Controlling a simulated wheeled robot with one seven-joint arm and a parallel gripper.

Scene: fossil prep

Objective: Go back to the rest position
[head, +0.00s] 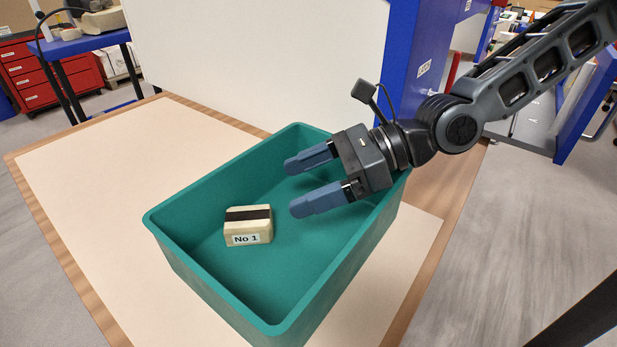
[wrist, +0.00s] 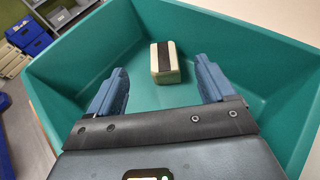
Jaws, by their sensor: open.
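My gripper (head: 307,183) is open and empty, over the right part of the green bin. Its two blue fingers point left in the head view and show apart in the wrist view (wrist: 161,82). A cream block (head: 248,226) with a dark stripe and a "No 1" label lies inside the bin, left of and apart from the fingers. The block also shows in the wrist view (wrist: 165,63), beyond the fingertips.
The green bin (head: 217,174) stands on a pale table (head: 110,150) with a wooden edge. A white panel (head: 260,60) and a blue post (head: 408,60) rise behind it. The table left of the bin is clear. A red drawer cabinet (head: 30,85) stands far left.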

